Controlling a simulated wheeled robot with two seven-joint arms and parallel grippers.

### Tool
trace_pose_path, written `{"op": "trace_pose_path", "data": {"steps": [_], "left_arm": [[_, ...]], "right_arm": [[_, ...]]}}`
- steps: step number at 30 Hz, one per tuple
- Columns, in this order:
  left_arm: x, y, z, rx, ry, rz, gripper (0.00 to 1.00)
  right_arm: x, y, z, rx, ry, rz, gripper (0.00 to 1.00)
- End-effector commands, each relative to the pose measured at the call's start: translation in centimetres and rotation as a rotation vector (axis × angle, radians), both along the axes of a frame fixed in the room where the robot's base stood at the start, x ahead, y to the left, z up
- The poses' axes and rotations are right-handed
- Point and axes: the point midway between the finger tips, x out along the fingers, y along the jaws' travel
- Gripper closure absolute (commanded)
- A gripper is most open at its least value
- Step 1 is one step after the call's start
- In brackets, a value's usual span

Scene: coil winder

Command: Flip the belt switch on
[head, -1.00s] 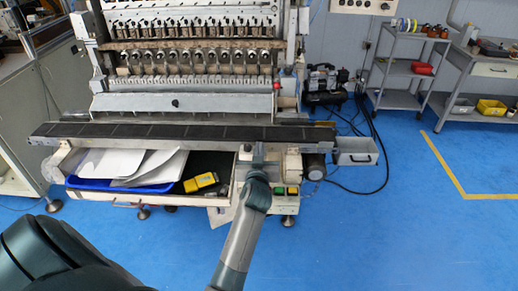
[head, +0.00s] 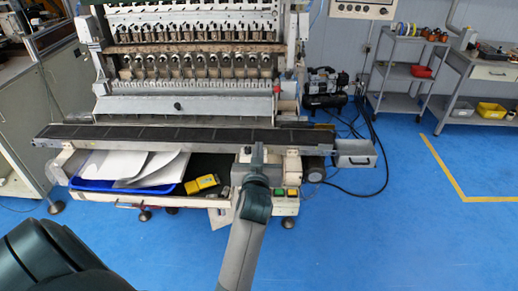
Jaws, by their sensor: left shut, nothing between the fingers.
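The conveyor belt (head: 190,134) runs dark and flat along the front of the coil winder. My left gripper (head: 258,148) is shut and empty, pointing away from me in front of the control box, close to the belt's front edge. I cannot tell whether it touches anything. I cannot make out the belt switch itself; my gripper and wrist cover part of the box. My right gripper is not in view.
An open drawer at left holds a blue tray (head: 88,184) with white papers (head: 130,165) and a yellow device (head: 202,184). A metal bin (head: 355,150) juts out at the belt's right end. Blue floor (head: 400,240) is free at right.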

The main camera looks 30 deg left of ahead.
Motion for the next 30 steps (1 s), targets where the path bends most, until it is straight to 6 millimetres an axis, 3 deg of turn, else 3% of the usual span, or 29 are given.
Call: {"op": "trace_pose_path", "data": {"steps": [6,24,30], "left_arm": [[-1.1,-0.7,0.4,0.000,0.001,0.001,1.00],[-1.2,-0.7,0.5,0.000,0.002,0.000,1.00],[-2.5,-1.2,-1.5,-0.010,0.063,-0.023,1.00]], "right_arm": [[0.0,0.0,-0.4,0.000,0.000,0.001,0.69],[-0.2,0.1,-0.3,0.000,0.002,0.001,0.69],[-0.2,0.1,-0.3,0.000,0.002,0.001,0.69]]}}
